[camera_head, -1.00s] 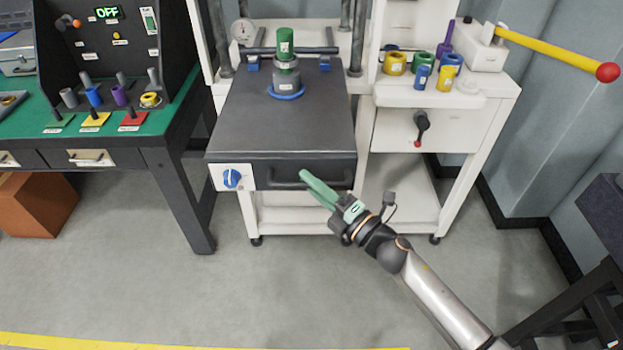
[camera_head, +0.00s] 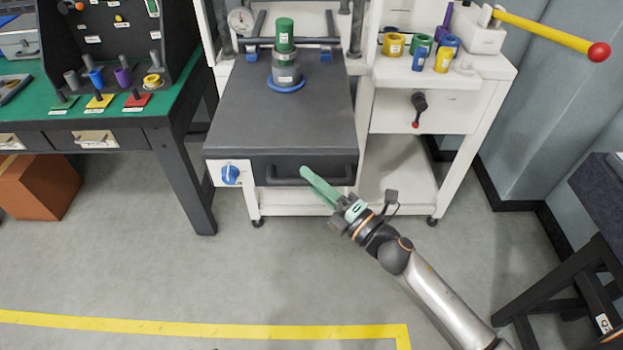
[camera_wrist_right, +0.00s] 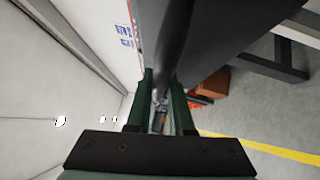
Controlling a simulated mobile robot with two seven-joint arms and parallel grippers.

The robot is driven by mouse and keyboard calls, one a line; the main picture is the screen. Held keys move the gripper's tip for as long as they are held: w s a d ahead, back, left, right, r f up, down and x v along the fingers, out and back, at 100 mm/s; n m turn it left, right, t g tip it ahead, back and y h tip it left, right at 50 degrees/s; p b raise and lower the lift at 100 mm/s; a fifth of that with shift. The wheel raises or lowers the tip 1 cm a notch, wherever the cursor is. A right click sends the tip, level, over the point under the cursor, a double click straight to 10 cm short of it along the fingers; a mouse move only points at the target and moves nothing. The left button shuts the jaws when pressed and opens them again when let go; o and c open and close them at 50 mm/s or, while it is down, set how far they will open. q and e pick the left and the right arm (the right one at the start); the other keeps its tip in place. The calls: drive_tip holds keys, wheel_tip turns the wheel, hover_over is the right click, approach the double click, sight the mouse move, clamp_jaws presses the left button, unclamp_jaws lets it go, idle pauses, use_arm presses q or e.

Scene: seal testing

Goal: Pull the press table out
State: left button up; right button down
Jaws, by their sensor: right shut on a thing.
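The press table (camera_head: 240,125) is a dark grey slab in the white press frame, with a black bar handle (camera_head: 280,181) on its front face. My right gripper (camera_head: 311,178) has green fingers shut on the handle's right part. In the right wrist view, the dark handle bar (camera_wrist_right: 176,45) runs between the green fingers (camera_wrist_right: 166,105). A grey cylinder with a green top (camera_head: 285,40) stands on the table in a blue ring (camera_head: 286,86). My left gripper is not in view.
A blue knob (camera_head: 231,174) is on the table's front left. A green-topped bench (camera_head: 40,118) stands at left. A side shelf (camera_head: 400,65) holds coloured rings, with a yellow lever (camera_head: 540,34) above. The floor (camera_head: 270,270) in front is clear. A dark stand (camera_head: 570,280) is at right.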

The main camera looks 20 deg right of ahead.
drive_tip(key=shift+s+a+f, duration=0.15)
drive_tip(key=shift+s, duration=0.05)
drive_tip(key=c, duration=0.9)
unclamp_jaws()
drive_tip(key=shift+s, duration=0.15)
drive_tip(key=shift+c, duration=0.2)
drive_tip(key=shift+o, duration=0.7)
drive_tip(key=b+v, duration=0.2)
drive_tip(key=v, duration=1)
drive_tip(key=shift+d, duration=0.25)
drive_tip(key=shift+s, duration=0.1)
